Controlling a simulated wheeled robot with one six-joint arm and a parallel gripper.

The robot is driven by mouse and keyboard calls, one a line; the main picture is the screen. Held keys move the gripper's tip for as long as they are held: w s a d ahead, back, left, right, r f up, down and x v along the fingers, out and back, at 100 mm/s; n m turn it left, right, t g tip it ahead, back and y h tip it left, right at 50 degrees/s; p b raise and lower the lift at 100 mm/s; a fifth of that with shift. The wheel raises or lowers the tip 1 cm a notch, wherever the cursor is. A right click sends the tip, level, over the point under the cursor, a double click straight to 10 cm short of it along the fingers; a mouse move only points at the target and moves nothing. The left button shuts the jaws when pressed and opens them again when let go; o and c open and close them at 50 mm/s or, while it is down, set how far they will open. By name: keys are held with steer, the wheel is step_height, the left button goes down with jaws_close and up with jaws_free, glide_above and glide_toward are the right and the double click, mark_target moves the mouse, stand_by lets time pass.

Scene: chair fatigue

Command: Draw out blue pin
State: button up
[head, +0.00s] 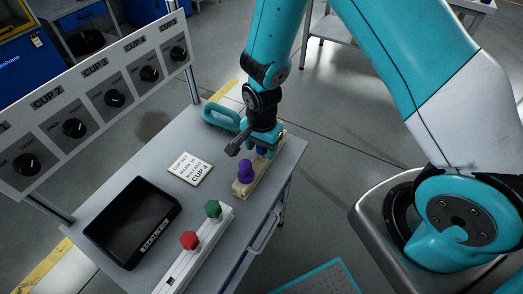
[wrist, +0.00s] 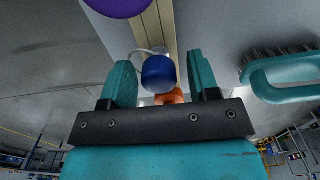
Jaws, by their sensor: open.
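The blue pin (wrist: 158,73) stands with its rounded head between the two fingers of my gripper (wrist: 163,82) in the wrist view. The fingers are open, with a gap on each side of the blue head. In the head view the blue pin (head: 262,150) shows only in part below my gripper (head: 262,147), at a wooden strip (head: 243,188) on the bench. A purple pin (head: 246,170) stands in the same strip, nearer the front; it also shows at the top of the wrist view (wrist: 120,5). An orange thing (wrist: 170,97) lies behind the blue pin, partly hidden.
A teal-handled brush (head: 222,117) lies beside my gripper, and in the wrist view (wrist: 285,78) at right. A card reading CUP 4 (head: 190,168), a black tray (head: 132,222) and a white rail (head: 205,250) with green and red knobs share the bench.

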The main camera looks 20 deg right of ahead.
steer(key=c, duration=0.8)
steer(key=shift+r+p, duration=2)
steer(key=shift+r, duration=0.45)
steer(key=shift+r+p, duration=1.65)
steer(key=shift+r, duration=0.3)
